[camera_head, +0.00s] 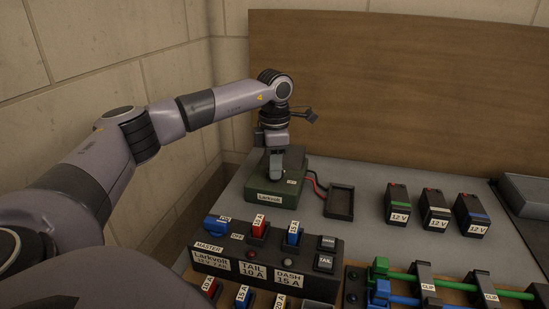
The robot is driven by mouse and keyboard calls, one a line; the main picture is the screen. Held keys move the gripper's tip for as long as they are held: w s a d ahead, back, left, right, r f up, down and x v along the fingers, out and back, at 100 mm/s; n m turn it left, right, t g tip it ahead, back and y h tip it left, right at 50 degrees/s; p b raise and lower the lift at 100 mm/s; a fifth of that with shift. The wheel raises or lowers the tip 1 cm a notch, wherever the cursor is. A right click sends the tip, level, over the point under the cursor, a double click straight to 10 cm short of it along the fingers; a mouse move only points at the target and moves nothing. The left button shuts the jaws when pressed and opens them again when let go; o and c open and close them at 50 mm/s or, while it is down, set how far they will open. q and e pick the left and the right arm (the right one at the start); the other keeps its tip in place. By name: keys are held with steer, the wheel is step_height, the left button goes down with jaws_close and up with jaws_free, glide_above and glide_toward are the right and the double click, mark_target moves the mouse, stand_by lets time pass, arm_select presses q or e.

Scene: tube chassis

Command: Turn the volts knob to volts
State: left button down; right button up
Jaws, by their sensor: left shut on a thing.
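A dark green box (264,196) with a "Larkvolt" label stands at the back left of the grey bench, with red and black leads at its right side. My left gripper (276,172) points straight down at the top of this box. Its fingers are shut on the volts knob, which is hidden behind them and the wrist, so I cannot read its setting. My right gripper is not in view.
A black switch panel (265,268) with red and blue switches stands in front. A small empty black tray (340,202) lies right of the box. Several 12 V batteries (398,204) stand further right. Green and blue clipped cables (455,284) lie front right. A wooden board (400,80) rises behind.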

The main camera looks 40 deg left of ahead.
arm_select(q)
steer(key=n+p, duration=0.2)
steer(key=n, duration=0.1)
steer(key=shift+r+n, duration=0.15)
steer(key=shift+n, duration=0.25)
steer(key=n+p, duration=0.2)
steer(key=n, duration=0.1)
steer(key=shift+n, duration=0.3)
steer(key=shift+n+p, duration=0.6)
steer(key=shift+n, duration=2.2)
steer(key=c, duration=1.1)
jaws_free()
